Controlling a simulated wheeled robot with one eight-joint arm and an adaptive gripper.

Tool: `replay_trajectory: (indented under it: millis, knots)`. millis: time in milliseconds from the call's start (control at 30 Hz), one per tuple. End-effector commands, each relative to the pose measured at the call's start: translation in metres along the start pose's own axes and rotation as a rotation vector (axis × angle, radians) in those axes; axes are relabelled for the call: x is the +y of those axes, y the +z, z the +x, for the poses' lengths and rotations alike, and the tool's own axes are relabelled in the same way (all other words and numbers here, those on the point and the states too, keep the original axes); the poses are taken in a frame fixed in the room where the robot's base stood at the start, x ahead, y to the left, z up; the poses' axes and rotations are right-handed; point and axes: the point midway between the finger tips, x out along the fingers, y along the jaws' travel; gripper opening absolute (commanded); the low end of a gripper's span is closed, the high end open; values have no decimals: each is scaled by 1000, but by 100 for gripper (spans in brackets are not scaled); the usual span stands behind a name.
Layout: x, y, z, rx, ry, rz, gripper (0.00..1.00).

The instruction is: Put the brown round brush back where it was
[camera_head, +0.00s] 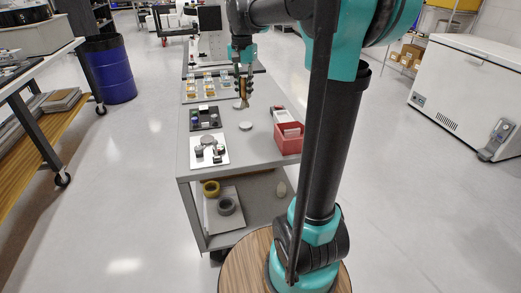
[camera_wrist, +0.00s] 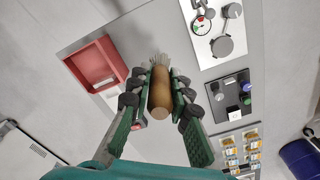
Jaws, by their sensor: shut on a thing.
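My gripper (camera_wrist: 160,85) is shut on the brown round brush (camera_wrist: 160,97), with one finger on each side of its handle. The handle end faces the wrist camera and the pale bristles (camera_wrist: 159,58) point away from it. In the head view, my gripper (camera_head: 243,82) is over the far middle of the grey table (camera_head: 262,150), and the bristle end of the brush (camera_head: 239,104) hangs down below it. I cannot tell whether the bristles touch the table. A pale round disc (camera_head: 245,126) lies on the table in front of the brush.
A red bin (camera_head: 288,143) stands at the table's right edge. Along the left are a white fixture plate (camera_head: 220,160), a black tray (camera_head: 194,124) and a tray of several small yellow-and-white items (camera_head: 208,86). A blue drum (camera_head: 110,70) stands on the floor at left.

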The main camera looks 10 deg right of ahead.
Motion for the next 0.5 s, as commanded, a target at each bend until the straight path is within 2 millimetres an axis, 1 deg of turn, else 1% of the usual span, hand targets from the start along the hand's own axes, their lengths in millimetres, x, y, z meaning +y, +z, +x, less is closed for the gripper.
replay_trajectory:
  millis: [67,167,500]
  knots:
    - [0,1,9,0,0,-3,0]
    - [0,1,31,0,0,-3,0]
    - [0,1,114,0,0,-2,0]
